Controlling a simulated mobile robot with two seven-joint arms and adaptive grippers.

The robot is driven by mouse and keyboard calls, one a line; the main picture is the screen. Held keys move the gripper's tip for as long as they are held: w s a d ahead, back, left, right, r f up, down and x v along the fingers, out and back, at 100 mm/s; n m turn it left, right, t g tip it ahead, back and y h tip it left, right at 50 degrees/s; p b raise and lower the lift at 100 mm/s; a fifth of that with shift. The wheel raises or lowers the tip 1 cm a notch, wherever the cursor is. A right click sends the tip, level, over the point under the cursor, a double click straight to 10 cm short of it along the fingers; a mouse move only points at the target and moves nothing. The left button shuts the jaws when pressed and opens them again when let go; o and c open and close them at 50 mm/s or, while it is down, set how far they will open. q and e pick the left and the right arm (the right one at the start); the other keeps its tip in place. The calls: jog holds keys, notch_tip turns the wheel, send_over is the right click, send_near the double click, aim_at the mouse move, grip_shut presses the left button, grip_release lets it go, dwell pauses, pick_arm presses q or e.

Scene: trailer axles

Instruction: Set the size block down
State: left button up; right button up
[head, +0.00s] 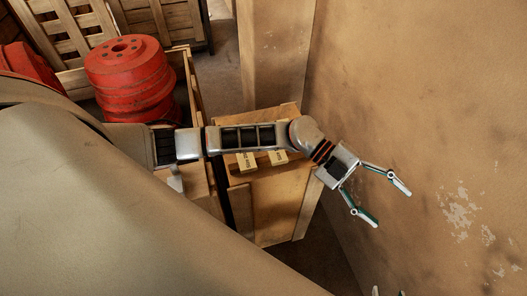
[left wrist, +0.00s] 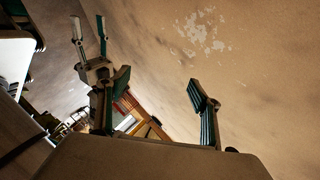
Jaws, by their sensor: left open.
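Two small pale blocks with dark print, (head: 247,161) and (head: 278,157), lie on a wooden crate top (head: 270,195) in the head view, partly behind my left arm. The print is too small to read, so I cannot tell which is the size block. My left gripper (head: 391,208) is open and empty, off to the right of the crate and near the wall. Its spread fingers also show in the left wrist view (left wrist: 160,78). My right gripper (head: 388,292) shows only its fingertips at the bottom edge; in the left wrist view its fingers (left wrist: 89,35) stand apart with nothing between them.
A bare plaster wall (head: 430,100) fills the right side, close to my left gripper. Red ribbed drums (head: 130,80) stand in a wooden crate at upper left. A large tan surface (head: 120,220) covers the lower left. Slatted crates (head: 75,30) stand behind.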

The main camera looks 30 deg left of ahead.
pick_arm(q)
jog(key=w+a+f+n+t+y, duration=0.15)
jog(key=a+n+t, duration=0.25)
jog(key=n+t, duration=0.4)
jog(key=w+a+n+t+y, duration=0.1)
jog(key=w+a+n+t, duration=0.15)
jog(key=n+t, duration=0.6)
jog(key=s+a+f+n+g+y, duration=0.2)
jog(key=s+a+f+n+y, duration=0.2)
jog(key=s+a+f, duration=0.4)
jog(key=s+a+f+n+g+y, duration=0.2)
jog(key=s+a+f+n+y, duration=0.3)
jog(key=a+f, duration=0.6)
jog(key=s+f+y, duration=0.1)
jog(key=s, duration=0.1)
jog(key=shift+s+f, duration=0.4)
